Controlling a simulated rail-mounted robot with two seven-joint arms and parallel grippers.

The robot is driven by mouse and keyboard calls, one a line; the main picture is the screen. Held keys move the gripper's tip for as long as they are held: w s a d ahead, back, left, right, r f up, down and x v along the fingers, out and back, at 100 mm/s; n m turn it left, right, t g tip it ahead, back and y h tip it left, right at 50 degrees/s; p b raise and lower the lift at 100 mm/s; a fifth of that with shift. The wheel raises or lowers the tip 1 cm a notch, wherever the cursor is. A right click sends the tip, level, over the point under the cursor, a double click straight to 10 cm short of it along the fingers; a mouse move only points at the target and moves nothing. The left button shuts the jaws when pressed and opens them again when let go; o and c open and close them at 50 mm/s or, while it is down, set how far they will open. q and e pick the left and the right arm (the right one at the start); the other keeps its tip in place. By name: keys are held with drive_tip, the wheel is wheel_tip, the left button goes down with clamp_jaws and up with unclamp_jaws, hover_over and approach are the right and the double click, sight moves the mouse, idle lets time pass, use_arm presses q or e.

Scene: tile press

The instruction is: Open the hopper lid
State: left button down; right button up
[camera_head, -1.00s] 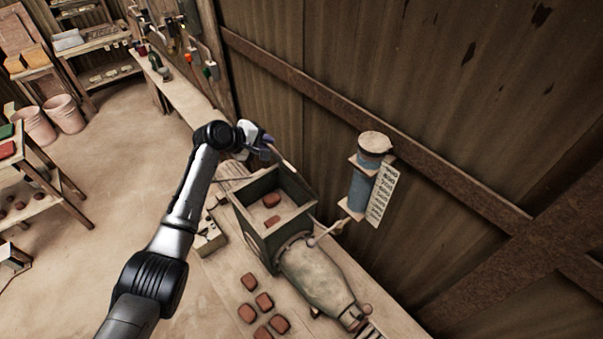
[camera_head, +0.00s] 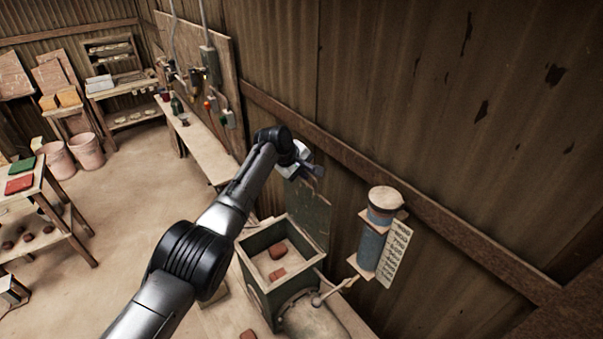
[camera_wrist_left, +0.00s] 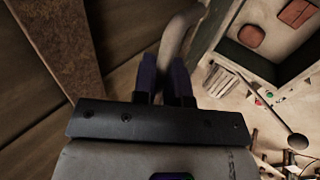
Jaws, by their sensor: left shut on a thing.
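The hopper (camera_head: 254,283) is a dark green box with a pale inside, and its top is open. Reddish clay blocks (camera_head: 277,250) lie in it. The hopper lid (camera_head: 313,214), a dark green panel, stands raised at the hopper's far side, near the wall. My left gripper (camera_head: 316,172) is above the lid's upper edge. In the left wrist view my left gripper's fingers (camera_wrist_left: 167,78) are closed on a pale grey curved bar (camera_wrist_left: 177,38), which looks like the lid's handle. The wrist view also shows the open hopper (camera_wrist_left: 247,60). My right gripper is not in view.
A blue cylinder (camera_head: 371,247) with a label board hangs on the corrugated wall right of the hopper. A lever (camera_head: 333,291) slants up beside the hopper. A long bench (camera_head: 196,140) runs along the wall behind. Open floor (camera_head: 135,200) lies to the left.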

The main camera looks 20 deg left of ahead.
use_arm(q)
drive_tip(key=shift+w+d+f, duration=0.15)
drive_tip(key=shift+w+d, duration=0.05)
drive_tip(key=shift+d, duration=0.05)
drive_tip(key=shift+w, duration=0.1)
idle(0.5)
drive_tip(key=c, duration=1.2)
unclamp_jaws()
drive_tip(key=shift+a+r+p, duration=0.1)
drive_tip(key=shift+r+p, duration=0.2)
drive_tip(key=shift+r, duration=0.15)
drive_tip(key=shift+b+v, duration=0.5)
drive_tip(key=shift+v, duration=6)
